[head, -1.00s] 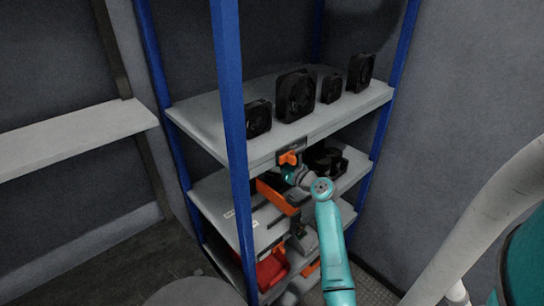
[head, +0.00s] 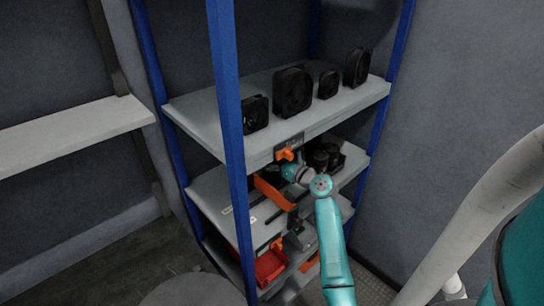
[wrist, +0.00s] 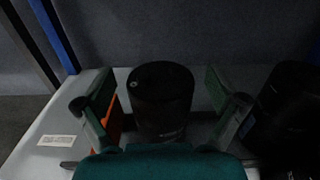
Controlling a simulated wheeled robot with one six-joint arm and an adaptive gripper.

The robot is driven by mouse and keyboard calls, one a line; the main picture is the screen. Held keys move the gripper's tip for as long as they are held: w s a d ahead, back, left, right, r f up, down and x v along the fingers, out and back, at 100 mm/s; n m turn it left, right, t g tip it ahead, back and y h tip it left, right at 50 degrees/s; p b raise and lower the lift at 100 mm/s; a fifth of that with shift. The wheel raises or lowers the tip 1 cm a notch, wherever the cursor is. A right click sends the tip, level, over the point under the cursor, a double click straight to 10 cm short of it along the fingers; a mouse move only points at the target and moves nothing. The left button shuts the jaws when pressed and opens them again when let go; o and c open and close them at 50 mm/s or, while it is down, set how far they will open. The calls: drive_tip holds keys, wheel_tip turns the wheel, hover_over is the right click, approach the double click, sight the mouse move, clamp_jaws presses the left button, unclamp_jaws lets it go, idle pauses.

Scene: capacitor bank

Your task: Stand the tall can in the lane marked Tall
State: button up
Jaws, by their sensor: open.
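A dark, round-topped can (wrist: 161,100) stands upright between my gripper's two fingers in the wrist view, with faint lettering low on its side. My gripper (wrist: 163,88) is open, one finger on each side of the can, with visible gaps. In the head view my gripper (head: 290,172) reaches over the middle shelf, beneath the top shelf; the can there is hidden by it or too dark to make out. An orange divider (head: 272,192) runs along the middle shelf. A white label (wrist: 57,140) lies on the shelf at left; its word is unreadable.
More dark cans (head: 325,157) stand right of my gripper, also seen in the wrist view (wrist: 290,95). The top shelf (head: 200,130) holds several black fans close above. A blue post (head: 228,110) stands in front. A red bin (head: 270,265) sits below.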

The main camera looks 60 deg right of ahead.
drive_tip(key=v, duration=1.1)
drive_tip(key=shift+s, duration=0.2)
drive_tip(key=shift+a, duration=0.1)
